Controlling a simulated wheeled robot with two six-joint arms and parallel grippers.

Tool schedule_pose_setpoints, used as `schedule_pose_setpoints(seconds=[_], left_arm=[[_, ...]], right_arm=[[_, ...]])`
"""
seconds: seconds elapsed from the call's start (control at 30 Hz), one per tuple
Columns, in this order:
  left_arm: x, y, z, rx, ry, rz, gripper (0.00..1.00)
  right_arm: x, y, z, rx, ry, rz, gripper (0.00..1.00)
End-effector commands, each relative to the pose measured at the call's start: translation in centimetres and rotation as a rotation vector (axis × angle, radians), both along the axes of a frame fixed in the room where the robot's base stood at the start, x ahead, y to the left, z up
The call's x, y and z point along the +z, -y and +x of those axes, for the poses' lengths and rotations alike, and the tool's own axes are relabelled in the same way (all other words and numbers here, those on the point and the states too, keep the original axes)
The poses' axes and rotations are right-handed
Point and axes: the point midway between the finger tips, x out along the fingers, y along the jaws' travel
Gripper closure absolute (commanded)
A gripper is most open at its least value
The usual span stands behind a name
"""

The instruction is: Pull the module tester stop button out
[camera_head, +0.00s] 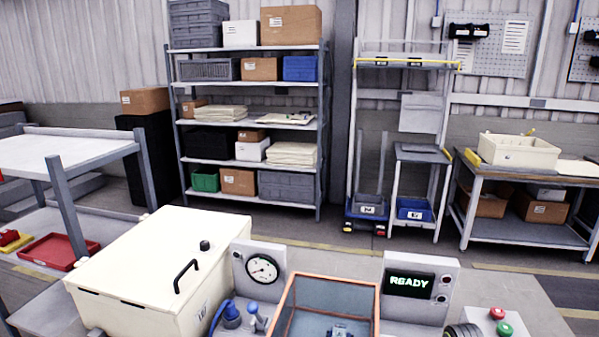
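The module tester is at the bottom of the head view. Two small dark-red round parts sit at the right edge of the display panel. Neither of my grippers is in view.
A cream lidded box (150,270) with a black handle stands at lower left. A pressure gauge (262,268), blue fittings (232,316) and an orange-framed clear enclosure (325,300) sit between it and the display. A black ribbed part (462,331) lies beside the button box. Shelves stand behind.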

Motion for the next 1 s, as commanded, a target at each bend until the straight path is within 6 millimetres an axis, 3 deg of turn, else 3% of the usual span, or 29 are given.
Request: schedule_pose_setpoints(seconds=[0.77,0.8,0.93,1.0], left_arm=[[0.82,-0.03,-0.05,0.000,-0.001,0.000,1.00],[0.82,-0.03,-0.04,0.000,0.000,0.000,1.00],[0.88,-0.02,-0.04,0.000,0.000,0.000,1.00],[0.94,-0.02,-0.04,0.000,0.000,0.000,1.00]], right_arm=[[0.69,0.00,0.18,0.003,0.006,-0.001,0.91],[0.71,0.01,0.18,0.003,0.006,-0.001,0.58],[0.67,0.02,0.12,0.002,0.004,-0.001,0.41],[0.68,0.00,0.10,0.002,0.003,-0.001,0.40]])
